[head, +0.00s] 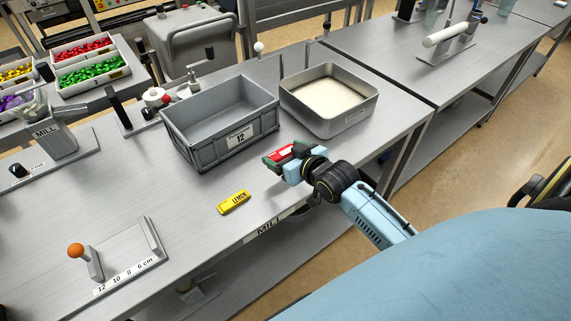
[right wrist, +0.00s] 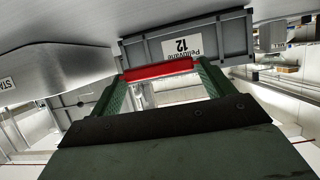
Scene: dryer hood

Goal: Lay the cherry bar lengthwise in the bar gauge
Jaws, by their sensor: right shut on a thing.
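The red cherry bar (head: 283,153) is held between the green fingers of my right gripper (head: 281,157), above the bench's front edge, to the right of the grey crate. In the right wrist view the red bar (right wrist: 158,69) spans the gap between the two fingertips (right wrist: 160,72). The bar gauge (head: 128,255) is at the lower left of the head view, with an orange knob and a scale reading 12, 10, 8, 6 cm. Its channel looks empty. My left gripper is out of view.
A yellow lemon bar (head: 233,202) lies on the bench between the gauge and my right gripper. A grey crate marked 12 (head: 187,150) and a metal tray of white material (head: 357,122) stand behind. The bench around the lemon bar is clear.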

